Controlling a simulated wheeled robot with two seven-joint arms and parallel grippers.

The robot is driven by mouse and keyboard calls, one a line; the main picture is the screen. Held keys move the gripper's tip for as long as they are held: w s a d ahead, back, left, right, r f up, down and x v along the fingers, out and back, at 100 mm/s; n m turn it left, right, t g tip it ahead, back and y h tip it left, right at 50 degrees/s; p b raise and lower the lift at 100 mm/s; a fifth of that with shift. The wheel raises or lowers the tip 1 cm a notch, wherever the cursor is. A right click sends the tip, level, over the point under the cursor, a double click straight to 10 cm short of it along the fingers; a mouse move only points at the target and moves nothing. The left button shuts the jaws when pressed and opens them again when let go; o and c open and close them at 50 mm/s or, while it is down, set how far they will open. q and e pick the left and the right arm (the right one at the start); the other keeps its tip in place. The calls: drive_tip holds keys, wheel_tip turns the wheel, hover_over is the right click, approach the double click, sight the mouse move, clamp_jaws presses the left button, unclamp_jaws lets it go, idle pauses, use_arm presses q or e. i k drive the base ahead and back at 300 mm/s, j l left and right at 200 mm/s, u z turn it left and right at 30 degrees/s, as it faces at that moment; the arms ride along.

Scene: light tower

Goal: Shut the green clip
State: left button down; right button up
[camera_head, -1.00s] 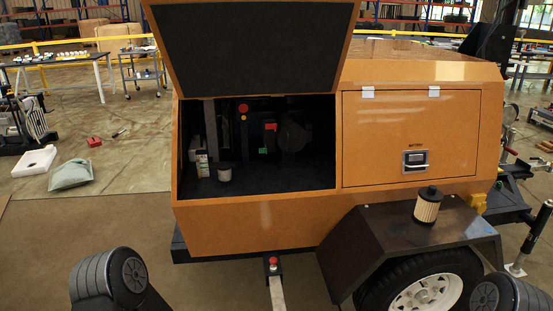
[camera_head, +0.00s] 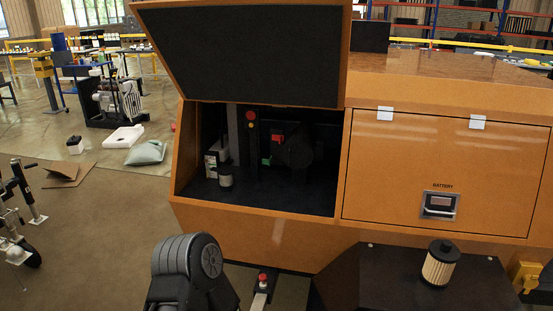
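A small green part (camera_head: 266,161), which looks like the green clip, shows inside the open compartment of the orange light tower (camera_head: 270,232). It sits just below a red part (camera_head: 277,139) on the dark machinery. It is too small to tell its position. One of my arms shows at the bottom, left of the middle, outside and below the compartment. No gripper fingers show in the view.
The compartment's hatch (camera_head: 245,55) is raised. A small filter (camera_head: 225,176) stands on the compartment floor near a white box (camera_head: 214,157). The battery door (camera_head: 440,170) is closed. Another filter (camera_head: 440,263) stands on the dark fender (camera_head: 410,285).

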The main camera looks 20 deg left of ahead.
sight(267, 161)
drive_tip(key=i+l, duration=0.25)
drive_tip(key=i, duration=0.15)
drive_tip(key=i+l, duration=0.2)
drive_tip(key=i, duration=0.2)
drive_tip(key=u, duration=0.05)
